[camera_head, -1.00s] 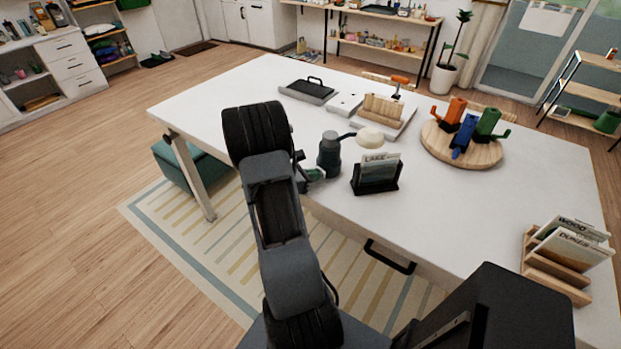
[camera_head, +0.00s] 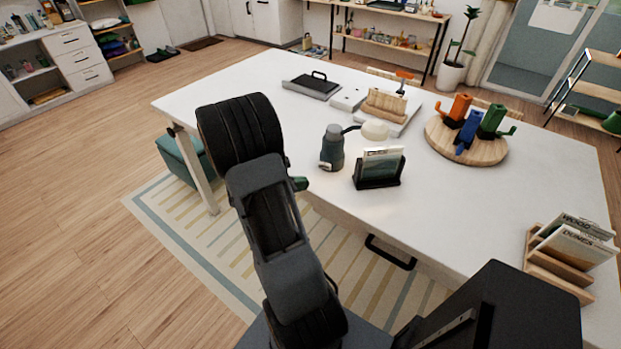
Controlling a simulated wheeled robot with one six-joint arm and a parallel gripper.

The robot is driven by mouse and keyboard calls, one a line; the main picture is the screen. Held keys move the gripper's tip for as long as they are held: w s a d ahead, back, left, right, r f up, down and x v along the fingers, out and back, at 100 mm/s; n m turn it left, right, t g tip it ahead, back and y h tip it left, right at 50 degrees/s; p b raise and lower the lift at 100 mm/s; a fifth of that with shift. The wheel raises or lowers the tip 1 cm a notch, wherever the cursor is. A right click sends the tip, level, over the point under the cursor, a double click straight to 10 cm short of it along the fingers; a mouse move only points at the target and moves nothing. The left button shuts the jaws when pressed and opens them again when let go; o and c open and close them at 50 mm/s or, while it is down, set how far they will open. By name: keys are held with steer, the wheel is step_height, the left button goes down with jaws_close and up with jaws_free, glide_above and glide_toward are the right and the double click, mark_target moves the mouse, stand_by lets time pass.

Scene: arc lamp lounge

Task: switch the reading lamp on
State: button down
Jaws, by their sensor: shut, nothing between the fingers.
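The reading lamp has a dark blue-grey body (camera_head: 331,150), a thin curved arm and a cream shade (camera_head: 375,131). It stands upright on the white table (camera_head: 440,215), behind and left of a black card holder. I cannot tell from its shade whether it is lit. My gripper (camera_head: 299,184) is mostly hidden behind my arm. Only a small greenish tip shows at the table's front edge, left of the lamp body and apart from it in the picture. It is shut and holds nothing visible.
A black holder with cards (camera_head: 379,170) stands close to the lamp. A round wooden board (camera_head: 485,153) with coloured blocks is to the right. A wooden rack (camera_head: 540,262) is at the right front. The tabletop's left part is clear.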

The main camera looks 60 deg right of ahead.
steer(key=shift+w+a+r, duration=0.1)
steer(key=shift+a+r, duration=0.1)
steer(key=shift+a, duration=0.45)
steer(key=shift+s+a+r, duration=0.1)
steer(key=shift+a+r, duration=0.15)
steer(key=shift+a, duration=0.45)
steer(key=shift+w+a+r, duration=0.1)
steer(key=shift+a+r, duration=0.1)
steer(key=shift+a, duration=0.45)
steer(key=a+f+m+t+y, duration=0.1)
steer(key=a+m+t+y, duration=0.2)
steer(key=a+m+y, duration=0.65)
steer(key=w+a+r+m+t+y, duration=0.1)
steer(key=a+r+t, duration=0.3)
steer(key=a, duration=0.4)
steer(key=w+a+r+m+t+y, duration=0.1)
steer(key=a+r+t+y, duration=0.1)
steer(key=a+r+t, duration=0.2)
steer(key=a+r, duration=0.3)
steer(key=a, duration=0.2)
steer(key=shift+t, duration=0.3)
steer(key=shift+a, duration=0.1)
